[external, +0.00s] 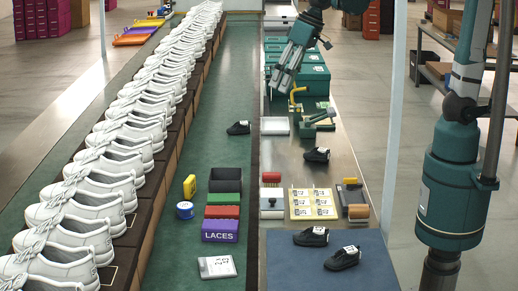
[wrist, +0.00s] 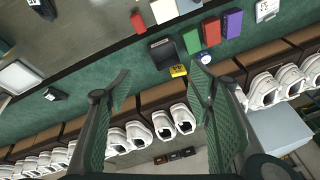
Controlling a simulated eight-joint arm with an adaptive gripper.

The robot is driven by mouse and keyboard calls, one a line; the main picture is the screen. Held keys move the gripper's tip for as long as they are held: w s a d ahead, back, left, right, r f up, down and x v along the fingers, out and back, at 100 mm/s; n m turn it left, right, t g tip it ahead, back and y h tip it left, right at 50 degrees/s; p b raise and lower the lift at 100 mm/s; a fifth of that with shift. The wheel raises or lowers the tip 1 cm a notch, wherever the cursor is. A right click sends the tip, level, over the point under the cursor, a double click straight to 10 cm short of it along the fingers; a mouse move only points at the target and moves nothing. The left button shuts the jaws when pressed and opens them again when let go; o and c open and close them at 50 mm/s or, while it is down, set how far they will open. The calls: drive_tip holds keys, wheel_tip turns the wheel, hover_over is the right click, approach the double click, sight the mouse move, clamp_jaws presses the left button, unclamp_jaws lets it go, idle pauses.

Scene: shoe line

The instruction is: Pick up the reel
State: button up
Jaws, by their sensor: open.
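No thing is plainly marked as the reel. The likeliest is a small round blue item with a pale label (external: 185,210) on the green belt, left of the boxes. My gripper (external: 277,89) is high above the far part of the bench, tilted down-left, well away from the blue item. In the wrist view, its green fingers (wrist: 158,68) are spread with nothing between them.
A black bin (external: 225,180), green, red and purple boxes (external: 220,230) stand beside the blue item. White shoes (external: 95,195) line the left rack. Tools, dark shoes (external: 317,155) and yellow cards (external: 313,204) lie on the bench. The belt's middle is largely clear.

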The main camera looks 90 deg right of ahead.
drive_tip(key=w+a+f+m+g, duration=0.1)
drive_tip(key=w+a+f+m, duration=0.2)
drive_tip(key=w, duration=0.7)
drive_tip(key=m+g+p, duration=0.1)
drive_tip(key=m+g, duration=0.2)
drive_tip(key=m, duration=0.1)
hover_over(184, 205)
drive_tip(key=f, duration=2.3)
drive_tip(key=shift+s+d+f, duration=0.2)
drive_tip(key=shift+d+f, duration=0.1)
drive_tip(key=shift+w+a+f, duration=0.15)
drive_tip(key=shift+a+f, duration=0.1)
drive_tip(key=shift+f, duration=0.25)
drive_tip(key=shift+f, duration=1.3)
drive_tip(key=shift+f, duration=0.1)
drive_tip(key=shift+f+b, duration=0.75)
drive_tip(key=shift+f, duration=1.75)
